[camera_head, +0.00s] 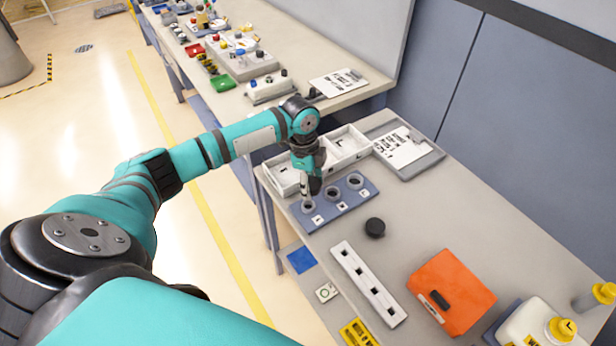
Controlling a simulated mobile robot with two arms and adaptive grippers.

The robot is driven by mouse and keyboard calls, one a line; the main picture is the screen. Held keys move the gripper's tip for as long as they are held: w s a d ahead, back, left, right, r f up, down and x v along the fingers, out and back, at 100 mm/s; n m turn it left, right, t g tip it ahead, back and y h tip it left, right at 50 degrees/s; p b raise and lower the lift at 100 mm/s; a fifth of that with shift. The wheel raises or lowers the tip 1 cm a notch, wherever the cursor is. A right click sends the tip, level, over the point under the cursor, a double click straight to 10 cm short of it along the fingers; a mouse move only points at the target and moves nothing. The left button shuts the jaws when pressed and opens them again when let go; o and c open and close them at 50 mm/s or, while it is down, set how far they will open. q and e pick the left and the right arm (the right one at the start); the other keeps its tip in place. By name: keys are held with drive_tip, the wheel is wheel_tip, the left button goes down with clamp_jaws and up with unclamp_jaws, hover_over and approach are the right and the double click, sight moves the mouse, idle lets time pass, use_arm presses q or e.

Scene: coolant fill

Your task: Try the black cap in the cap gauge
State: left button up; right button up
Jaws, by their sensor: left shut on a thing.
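The cap gauge (338,207) is a blue-grey plate on the near table, with three round rings in a row and small white labels. My left gripper (307,196) points down at the ring at its left end. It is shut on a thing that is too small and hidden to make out. A round black cap (375,227) lies on the table just right of the gauge, apart from the gripper. My right gripper is out of view.
White bins (349,145) stand behind the gauge, beside a clipboard (404,148). A white slotted strip (368,283), an orange case (450,291) and a white jug with a yellow cap (537,326) stand nearer. The table's right side beyond the black cap is clear.

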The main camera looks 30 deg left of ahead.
use_arm(q)
drive_tip(key=shift+w+a+f+m, duration=0.1)
drive_tip(key=shift+a+f+m, duration=0.1)
drive_tip(key=shift+a+m, duration=0.2)
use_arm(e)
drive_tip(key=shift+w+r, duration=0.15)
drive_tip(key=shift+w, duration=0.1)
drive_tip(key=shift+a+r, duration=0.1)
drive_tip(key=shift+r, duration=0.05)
use_arm(q)
drive_tip(key=shift+p, duration=0.3)
drive_tip(key=shift+f, duration=0.1)
drive_tip(key=shift+f+b, duration=1.3)
drive_tip(key=shift+f, duration=1.35)
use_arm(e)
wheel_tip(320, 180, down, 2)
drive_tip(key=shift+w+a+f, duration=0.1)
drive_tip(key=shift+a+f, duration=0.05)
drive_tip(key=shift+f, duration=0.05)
use_arm(q)
drive_tip(key=shift+p, duration=0.55)
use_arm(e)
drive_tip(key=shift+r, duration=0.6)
